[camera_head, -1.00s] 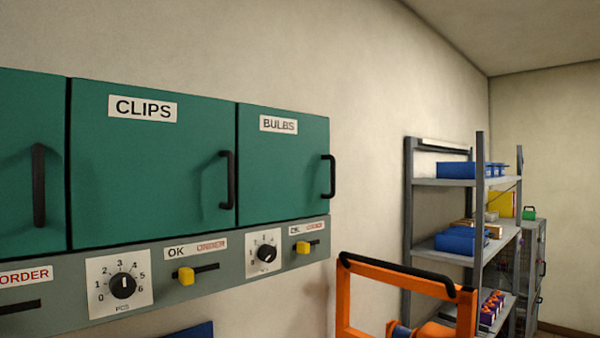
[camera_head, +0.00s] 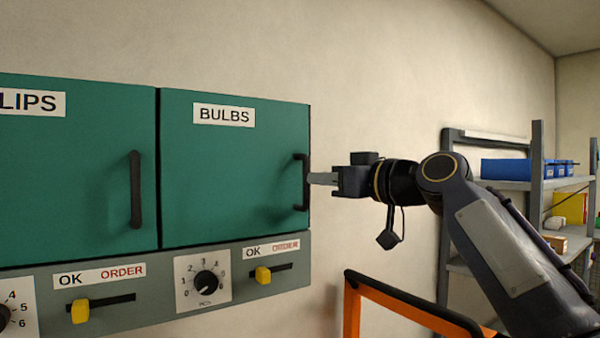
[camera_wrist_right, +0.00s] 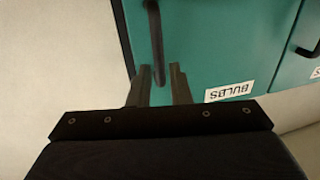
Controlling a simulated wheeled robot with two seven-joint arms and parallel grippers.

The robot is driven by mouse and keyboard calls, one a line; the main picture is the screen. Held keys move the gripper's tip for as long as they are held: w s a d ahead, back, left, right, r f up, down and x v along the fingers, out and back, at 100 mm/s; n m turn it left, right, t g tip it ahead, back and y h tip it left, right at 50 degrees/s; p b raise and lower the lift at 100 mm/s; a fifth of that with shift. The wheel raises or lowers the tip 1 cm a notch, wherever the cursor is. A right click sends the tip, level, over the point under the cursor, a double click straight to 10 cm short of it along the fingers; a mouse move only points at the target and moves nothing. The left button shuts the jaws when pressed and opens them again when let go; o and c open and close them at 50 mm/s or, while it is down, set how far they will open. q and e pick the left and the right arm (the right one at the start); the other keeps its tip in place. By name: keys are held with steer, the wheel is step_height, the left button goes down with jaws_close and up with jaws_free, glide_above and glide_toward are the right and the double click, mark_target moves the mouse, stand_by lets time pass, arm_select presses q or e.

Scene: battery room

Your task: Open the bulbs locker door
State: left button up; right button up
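The bulbs locker door (camera_head: 235,170) is a green panel labelled BULBS, and it is shut flush with its neighbour. Its black bar handle (camera_head: 304,182) stands upright at the door's right edge. My right gripper (camera_head: 312,179) comes in from the right, with its fingertips at the handle. In the right wrist view the fingers (camera_wrist_right: 160,72) are apart, and an end of the handle (camera_wrist_right: 155,35) shows between them, closer to the left finger. I cannot tell whether either finger touches it. My left gripper is not in view.
The clips locker (camera_head: 70,170) adjoins on the left. Below runs a grey panel with dials (camera_head: 206,283) and yellow sliders (camera_head: 263,275). An orange frame (camera_head: 400,307) stands below my right arm. A shelf rack (camera_head: 537,160) with blue bins stands behind the arm.

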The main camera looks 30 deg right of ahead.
mark_target(307, 201)
steer(key=p+x, duration=0.2)
steer(key=x, duration=0.3)
steer(key=shift+w, duration=0.1)
steer(key=shift+d, duration=0.1)
jaws_close()
